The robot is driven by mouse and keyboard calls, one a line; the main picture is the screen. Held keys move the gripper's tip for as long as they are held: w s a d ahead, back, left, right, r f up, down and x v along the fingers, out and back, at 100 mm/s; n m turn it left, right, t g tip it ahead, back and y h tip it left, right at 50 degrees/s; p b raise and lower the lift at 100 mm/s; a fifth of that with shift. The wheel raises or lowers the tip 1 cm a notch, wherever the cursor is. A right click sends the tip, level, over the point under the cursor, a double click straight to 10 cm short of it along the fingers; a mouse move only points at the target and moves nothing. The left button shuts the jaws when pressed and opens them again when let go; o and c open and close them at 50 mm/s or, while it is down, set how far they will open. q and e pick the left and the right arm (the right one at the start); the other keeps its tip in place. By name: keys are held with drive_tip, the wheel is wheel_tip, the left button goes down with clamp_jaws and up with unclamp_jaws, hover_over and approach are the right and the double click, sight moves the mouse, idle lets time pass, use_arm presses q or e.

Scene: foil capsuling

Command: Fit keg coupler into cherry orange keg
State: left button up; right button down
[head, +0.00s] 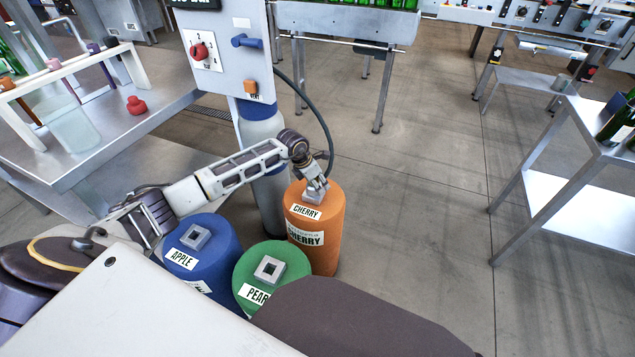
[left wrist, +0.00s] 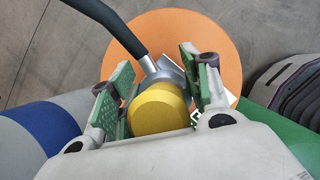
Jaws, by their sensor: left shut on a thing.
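The orange keg (head: 328,257) labelled CHERRY stands upright on the floor, right of the blue and green kegs. My left gripper (head: 316,188) is right over its top, pointing down. In the left wrist view, the gripper's green pads close on the keg coupler (left wrist: 160,108), which has a round yellow cap, a grey metal body and a black hose (left wrist: 112,28). The orange keg top (left wrist: 190,30) lies directly below it. The pale square collar (head: 312,198) on the keg is partly hidden by the gripper. I cannot tell whether the coupler is seated in it. My right gripper is not in view.
The blue APPLE keg (head: 205,268) and green PEAR keg (head: 285,258) stand close by, each with a square collar. A grey cylinder (head: 262,130) and control panel (head: 230,60) stand behind, the hose hanging from there.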

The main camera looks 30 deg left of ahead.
use_arm(q)
drive_tip(key=o, duration=1.4)
drive_tip(key=shift+f, duration=0.1)
drive_tip(key=v, duration=1.2)
idle(0.4)
